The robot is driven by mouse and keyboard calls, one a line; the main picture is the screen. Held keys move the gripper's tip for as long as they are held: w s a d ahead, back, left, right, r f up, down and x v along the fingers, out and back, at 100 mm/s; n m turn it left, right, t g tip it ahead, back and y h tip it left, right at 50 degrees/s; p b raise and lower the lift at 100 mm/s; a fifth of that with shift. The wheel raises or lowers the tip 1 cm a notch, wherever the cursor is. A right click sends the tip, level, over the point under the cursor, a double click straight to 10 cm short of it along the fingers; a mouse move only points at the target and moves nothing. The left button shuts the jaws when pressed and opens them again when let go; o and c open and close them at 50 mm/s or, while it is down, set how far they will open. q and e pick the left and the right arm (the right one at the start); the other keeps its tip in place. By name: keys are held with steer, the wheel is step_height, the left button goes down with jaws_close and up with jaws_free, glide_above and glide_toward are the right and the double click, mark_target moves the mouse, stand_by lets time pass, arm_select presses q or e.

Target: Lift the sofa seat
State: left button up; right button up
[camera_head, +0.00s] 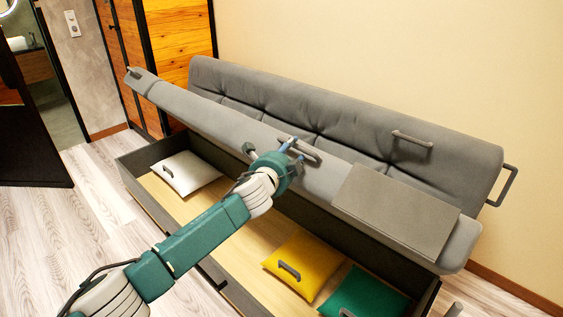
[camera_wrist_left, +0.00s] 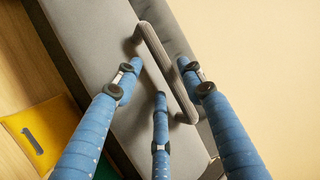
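The grey sofa seat (camera_head: 230,118) is raised and tilted above the open storage base. A grey bar handle (camera_head: 298,149) is on the seat's edge near its middle. My left gripper (camera_head: 292,146) is at this handle. In the left wrist view, my left gripper (camera_wrist_left: 159,70) has its fingers on both sides of the handle (camera_wrist_left: 166,72). The fingers are apart, with small gaps to the bar; firm contact does not show.
The storage base (camera_head: 150,205) holds a white cushion (camera_head: 188,172), a yellow cushion (camera_head: 308,263) and a green cushion (camera_head: 365,296). A flat grey panel (camera_head: 395,208) lies on the seat's right part. The backrest (camera_head: 330,110) stands against the wall. Wooden floor (camera_head: 95,215) is clear at left.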

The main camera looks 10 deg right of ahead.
arm_select(q)
steer(key=v, duration=1)
steer(key=shift+s+a+r, duration=0.15)
steer(key=shift+s+r, duration=0.05)
steer(key=shift+s, duration=0.05)
